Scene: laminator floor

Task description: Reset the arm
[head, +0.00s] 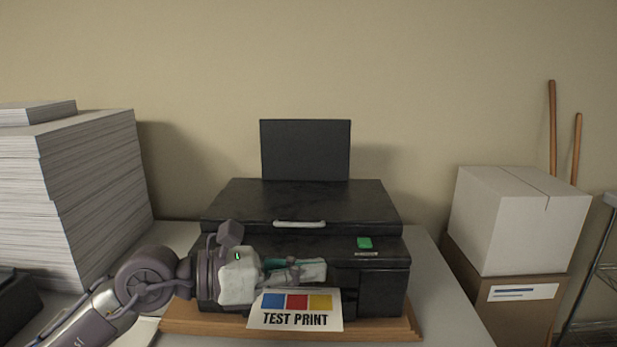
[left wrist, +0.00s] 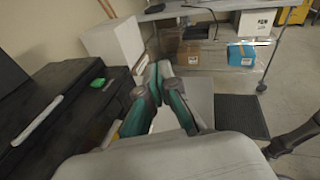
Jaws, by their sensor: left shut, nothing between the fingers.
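My left arm reaches in from the left in the head view. Its gripper (head: 318,270) is shut and empty, held level in front of the black printer (head: 300,206) and pointing right. In the left wrist view the two teal-padded fingers (left wrist: 160,70) meet at their tips, with the printer (left wrist: 50,110) to their left. A test print sheet (head: 296,309) with blue, red and yellow squares shows just below the gripper, at the printer's front. The gripper and the sheet hide part of the printer's front. My right gripper is not in view.
A tall paper stack (head: 85,190) stands left of the printer. A white box (head: 518,220) sits on a brown carton (head: 515,300) at the right. The printer rests on a wooden board (head: 180,321). A blue box (left wrist: 240,54) lies farther off, and a dark mat (left wrist: 241,115) is on the floor.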

